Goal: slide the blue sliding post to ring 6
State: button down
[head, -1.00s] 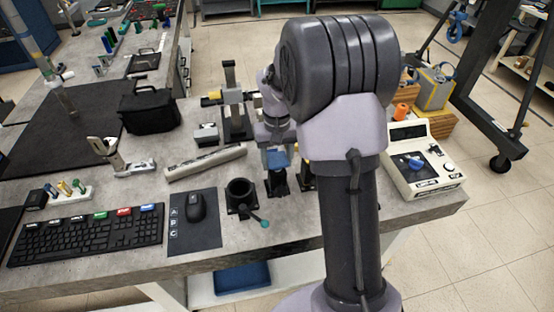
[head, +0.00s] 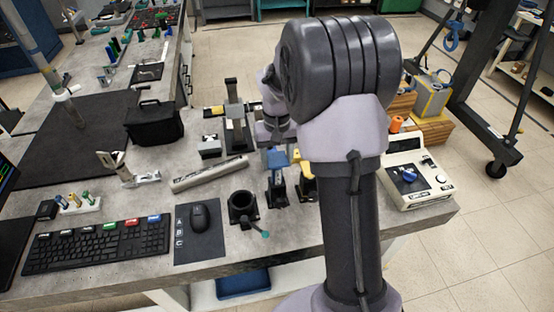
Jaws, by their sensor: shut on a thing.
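My gripper (head: 275,140) shows only in part, low beside my large arm joint, over the middle of the bench. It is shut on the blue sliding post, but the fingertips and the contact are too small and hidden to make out. A blue piece (head: 277,159) on a black stand shows just below my wrist; I cannot tell whether it is the post itself. The numbered rings cannot be made out, and ring 6 cannot be picked out. My arm hides the bench behind it.
A yellow-topped stand (head: 305,168) is close on the right. A black cup with a lever (head: 242,207), a long grey bar (head: 208,169) and an upright device (head: 235,125) stand to the left. A meter box with a blue knob (head: 417,174) is at right.

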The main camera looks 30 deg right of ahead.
aim_at(277, 159)
jog(key=c, duration=0.6)
grip_release()
jog(key=shift+o, duration=0.2)
notch_tip(277, 159, up, 17)
jog(key=p, duration=0.6)
jog(key=shift+r, duration=0.2)
jog(key=shift+a, duration=0.1)
